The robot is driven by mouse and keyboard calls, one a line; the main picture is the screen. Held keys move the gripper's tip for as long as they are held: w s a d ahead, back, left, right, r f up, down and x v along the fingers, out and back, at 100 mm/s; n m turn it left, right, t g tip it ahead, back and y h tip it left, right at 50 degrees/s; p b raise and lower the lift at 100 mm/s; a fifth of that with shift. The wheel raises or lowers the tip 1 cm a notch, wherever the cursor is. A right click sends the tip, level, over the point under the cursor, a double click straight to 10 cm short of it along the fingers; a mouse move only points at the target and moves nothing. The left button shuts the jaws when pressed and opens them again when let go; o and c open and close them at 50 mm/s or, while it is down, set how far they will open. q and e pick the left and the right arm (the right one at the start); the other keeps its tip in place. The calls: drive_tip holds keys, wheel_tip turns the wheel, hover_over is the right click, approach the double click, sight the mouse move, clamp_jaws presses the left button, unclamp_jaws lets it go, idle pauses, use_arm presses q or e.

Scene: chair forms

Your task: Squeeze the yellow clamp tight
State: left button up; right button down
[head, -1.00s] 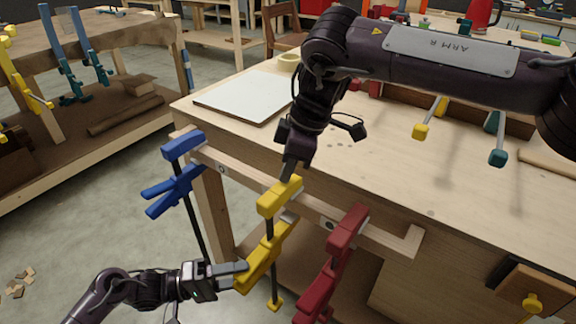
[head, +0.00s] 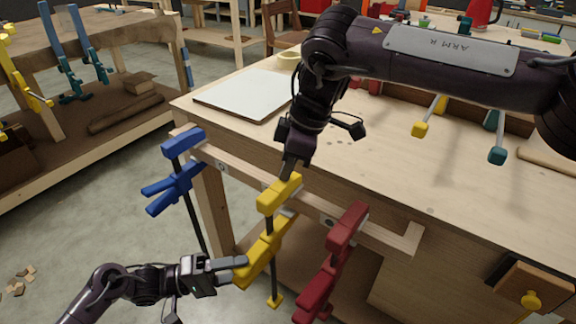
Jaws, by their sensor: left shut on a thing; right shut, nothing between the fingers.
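The yellow clamp (head: 279,194) hangs upright on the front rail of the workbench, between a blue clamp (head: 184,143) and a red clamp (head: 347,226). Its yellow fixed jaw is at the top, its yellow lower body and handle (head: 262,250) sit below on a dark bar, and a yellow end piece (head: 275,300) is at the bottom. My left gripper (head: 238,270) is shut on the yellow clamp's handle from the left. My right gripper (head: 290,168) is shut and empty, its tip pointing down at the top of the yellow clamp; whether it touches is hard to tell.
The wooden rail (head: 383,235) runs along the bench front, with the blue and red clamps close on either side. A pale board (head: 245,94) lies on the benchtop (head: 400,185). A block with a yellow knob (head: 531,300) is at lower right.

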sight(269, 243)
use_arm(q)
drive_tip(key=shift+s+d+r, duration=0.1)
drive_tip(key=shift+r, duration=0.8)
use_arm(e)
drive_tip(key=shift+s+d+f, duration=0.1)
drive_tip(key=shift+s+f, duration=0.05)
drive_tip(key=shift+f, duration=0.25)
use_arm(q)
drive_tip(key=o, duration=1.1)
drive_tip(key=shift+o, duration=0.3)
drive_tip(key=shift+r, duration=0.45)
drive_tip(key=shift+w+d+f, duration=0.1)
drive_tip(key=shift+w+d, duration=0.25)
drive_tip(key=shift+d, duration=0.35)
